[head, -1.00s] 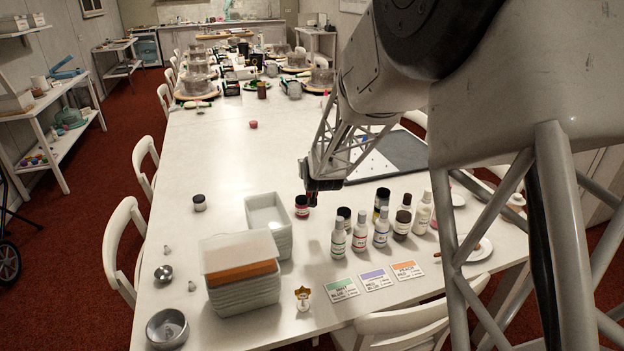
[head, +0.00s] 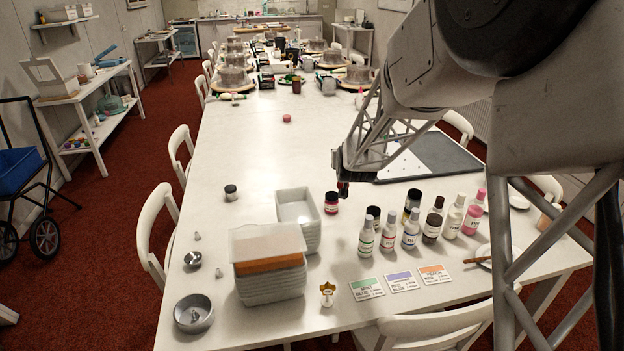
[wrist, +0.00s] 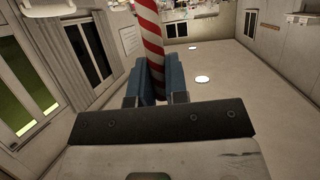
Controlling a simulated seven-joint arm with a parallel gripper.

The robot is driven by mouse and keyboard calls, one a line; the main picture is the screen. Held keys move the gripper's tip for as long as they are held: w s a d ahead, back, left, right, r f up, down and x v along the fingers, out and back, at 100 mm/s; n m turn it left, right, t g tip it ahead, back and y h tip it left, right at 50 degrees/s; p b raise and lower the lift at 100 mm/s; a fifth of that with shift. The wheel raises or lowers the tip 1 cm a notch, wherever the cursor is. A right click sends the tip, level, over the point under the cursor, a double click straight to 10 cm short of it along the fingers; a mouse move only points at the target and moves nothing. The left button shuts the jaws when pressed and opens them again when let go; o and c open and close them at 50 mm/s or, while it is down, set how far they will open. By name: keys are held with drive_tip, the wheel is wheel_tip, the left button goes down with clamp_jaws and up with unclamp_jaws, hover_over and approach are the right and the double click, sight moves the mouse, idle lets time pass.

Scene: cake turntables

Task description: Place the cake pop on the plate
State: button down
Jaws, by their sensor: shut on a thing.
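My gripper (head: 343,188) hangs above the table near the red-topped jar, small and dark in the head view. In the wrist view its blue fingers (wrist: 155,78) are shut on a red-and-white striped stick (wrist: 152,35), which seems to be the cake pop's. The stick runs out of the top of that view, so its other end is not seen. The cake pop's head cannot be made out in the head view. A white plate (head: 482,254) with a brown stick-like thing on it lies at the table's right, partly hidden by my arm.
Several bottles (head: 411,230) stand between my gripper and the plate, with color cards (head: 403,279) in front. A white tub (head: 298,210) and stacked tubs (head: 270,280) stand left. A dark-and-white mat (head: 440,155) lies behind. The table's left middle is mostly clear.

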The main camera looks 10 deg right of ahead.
wheel_tip(320, 180, up, 5)
drive_tip(key=shift+r, duration=0.15)
drive_tip(key=w+a+r+m+g+h, duration=0.15)
drive_tip(key=w+a, duration=0.25)
drive_tip(key=a, duration=0.5)
drive_tip(key=w+a+r+m+h, duration=0.2)
drive_tip(key=w+a, duration=0.1)
drive_tip(key=a, duration=0.6)
drive_tip(key=s+a+f+m+g+h, duration=0.1)
drive_tip(key=s+a+f+h, duration=0.1)
drive_tip(key=a, duration=0.5)
drive_tip(key=s+a+f+m+g+h, duration=0.1)
drive_tip(key=a+f+m, duration=0.1)
drive_tip(key=a, duration=0.5)
wheel_tip(320, 180, down, 12)
drive_tip(key=shift+f, duration=0.1)
